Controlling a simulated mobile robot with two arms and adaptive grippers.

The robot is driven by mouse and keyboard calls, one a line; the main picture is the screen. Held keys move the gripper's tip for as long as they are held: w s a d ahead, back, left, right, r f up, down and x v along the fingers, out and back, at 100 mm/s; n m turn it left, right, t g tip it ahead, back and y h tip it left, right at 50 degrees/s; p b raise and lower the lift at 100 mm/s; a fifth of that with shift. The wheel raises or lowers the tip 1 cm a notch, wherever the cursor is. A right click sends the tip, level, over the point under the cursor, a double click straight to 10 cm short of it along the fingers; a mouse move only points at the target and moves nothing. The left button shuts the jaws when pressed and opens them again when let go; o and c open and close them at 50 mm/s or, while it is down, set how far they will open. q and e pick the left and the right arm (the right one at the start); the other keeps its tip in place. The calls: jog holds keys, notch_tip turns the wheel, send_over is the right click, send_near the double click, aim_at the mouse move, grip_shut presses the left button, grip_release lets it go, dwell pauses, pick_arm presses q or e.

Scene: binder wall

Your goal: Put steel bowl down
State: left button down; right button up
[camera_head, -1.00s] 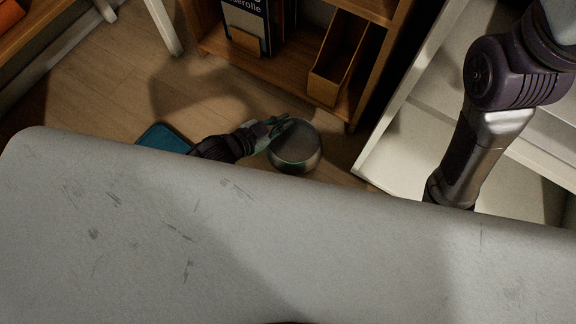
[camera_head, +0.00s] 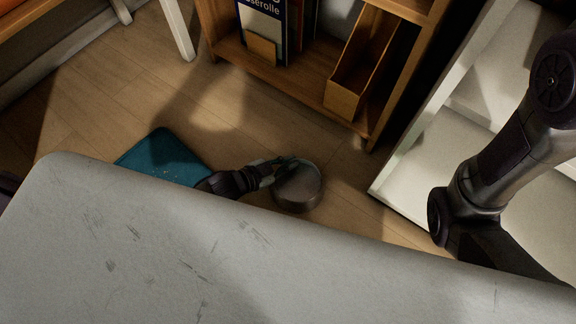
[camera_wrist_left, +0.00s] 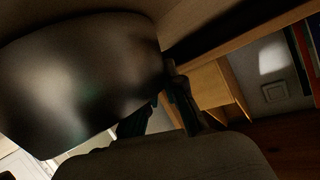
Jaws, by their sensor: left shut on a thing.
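The grey steel bowl (camera_head: 299,187) is in the middle of the head view, beyond the edge of the big pale surface, seen from above against the wooden floor. My left gripper (camera_head: 284,164) reaches in from the left and is shut on the bowl's rim. In the left wrist view the dark, shiny side of the bowl (camera_wrist_left: 80,75) fills the upper left, beside the gripper fingers (camera_wrist_left: 160,105). I cannot tell whether the bowl touches the floor. My right arm shows at the right of the head view, but its gripper is hidden.
A pale scuffed surface (camera_head: 180,240) fills the foreground and hides part of my left arm. A teal mat (camera_head: 165,158) lies on the floor to the left of the bowl. A wooden shelf (camera_head: 285,75) with books and a file box (camera_head: 350,92) stands behind; a white shelf (camera_head: 410,170) stands right.

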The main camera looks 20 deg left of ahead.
pick_arm(q)
jog(key=shift+f, duration=0.1)
jog(key=c, duration=1.7)
grip_release()
jog(key=shift+f, duration=0.1)
jog(key=o, duration=0.5)
